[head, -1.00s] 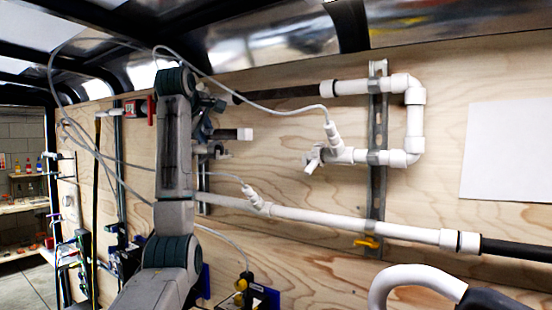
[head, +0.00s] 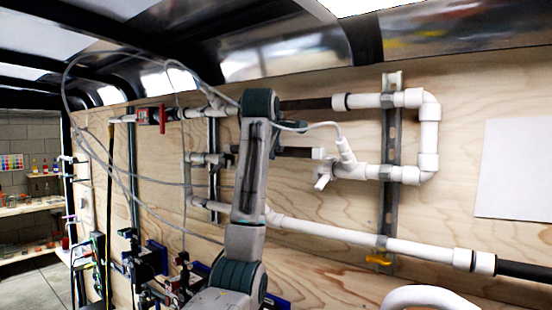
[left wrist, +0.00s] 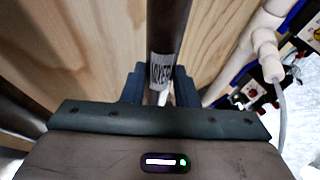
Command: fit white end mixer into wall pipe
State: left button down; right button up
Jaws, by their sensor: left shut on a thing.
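The mixer is a dark tube (head: 286,152) with a white end (head: 318,153), lying roughly level in front of the wall. Its white end points right, close to the open white pipe fitting (head: 345,169) on the wall; I cannot tell the depth gap between them. In the left wrist view the dark tube (left wrist: 168,25) carries a white label and runs between the fingers of my left gripper (left wrist: 158,88), which is shut on it. In the head view my left arm hides most of the gripper and the mixer's left part. My right gripper is not in view.
The fitting joins a white pipe loop (head: 428,135) on a metal strut (head: 391,210). A similar dark tube (head: 305,104) sits in the upper line. A lower white pipe (head: 350,238) slopes right. Thin grey hoses cross near my arm, one entering the fitting's branch (head: 345,148).

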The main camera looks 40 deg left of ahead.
pick_arm(q)
jog(key=f+b, duration=0.2)
jog(key=f, duration=0.1)
jog(key=shift+w+d+f, duration=0.2)
jog(key=shift+d+f, duration=0.05)
jog(key=shift+d, duration=0.15)
jog(key=c, duration=1.1)
grip_release()
jog(key=shift+c, duration=0.2)
